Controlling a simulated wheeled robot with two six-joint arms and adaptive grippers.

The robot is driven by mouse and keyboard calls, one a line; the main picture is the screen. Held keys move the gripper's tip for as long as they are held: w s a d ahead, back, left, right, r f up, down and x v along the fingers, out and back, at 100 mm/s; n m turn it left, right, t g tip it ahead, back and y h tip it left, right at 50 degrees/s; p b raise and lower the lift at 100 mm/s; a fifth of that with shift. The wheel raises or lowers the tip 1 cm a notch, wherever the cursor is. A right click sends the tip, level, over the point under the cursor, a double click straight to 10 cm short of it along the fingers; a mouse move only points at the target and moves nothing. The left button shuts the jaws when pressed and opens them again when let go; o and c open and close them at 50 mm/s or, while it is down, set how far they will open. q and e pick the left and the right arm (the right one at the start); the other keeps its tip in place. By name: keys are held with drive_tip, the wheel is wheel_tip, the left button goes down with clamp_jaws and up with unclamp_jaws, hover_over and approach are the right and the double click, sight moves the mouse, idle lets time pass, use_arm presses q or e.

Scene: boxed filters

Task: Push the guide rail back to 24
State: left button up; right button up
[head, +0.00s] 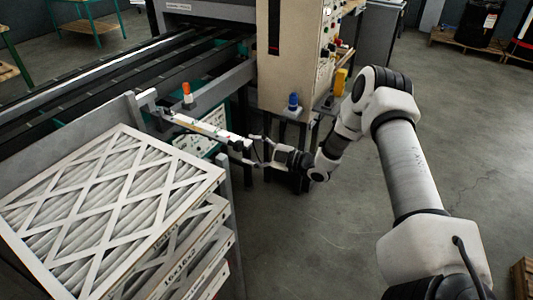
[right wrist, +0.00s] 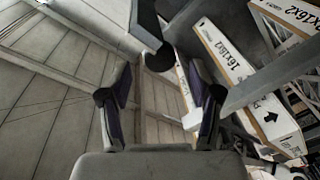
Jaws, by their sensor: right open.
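A slim bar with a pale, yellowish marked strip (head: 205,128) sticks out from the side of the conveyor in the head view. I cannot read its numbers, so the guide rail's setting cannot be told. A light block (head: 240,144) sits near its outer end. My right gripper (head: 252,151) is at that end, with its fingers apart. In the right wrist view the open fingers (right wrist: 162,98) show with a dark bar end and round knob (right wrist: 158,58) just ahead between them; contact cannot be told. My left gripper is out of view.
A stack of boxed filters (head: 110,210) stands at the lower left, close to the bar. The machine's control cabinet (head: 295,55) rises behind my right gripper, with a blue knob (head: 293,101) near its base. Bare floor (head: 330,240) lies in front.

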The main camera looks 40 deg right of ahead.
sight(241, 147)
drive_tip(key=v, duration=0.7)
drive_tip(key=w+a+n, duration=0.1)
drive_tip(key=n, duration=0.1)
drive_tip(key=w+a+n+h, duration=0.1)
drive_tip(key=n, duration=0.2)
drive_tip(key=w+a+n+t+h, duration=0.1)
drive_tip(key=w+n, duration=0.1)
drive_tip(key=shift+a, duration=0.4)
drive_tip(key=p+x, duration=0.1)
drive_tip(key=x, duration=0.5)
drive_tip(key=shift+w+a, duration=0.1)
drive_tip(key=shift+w, duration=0.3)
drive_tip(key=shift+s, duration=0.1)
clamp_jaws()
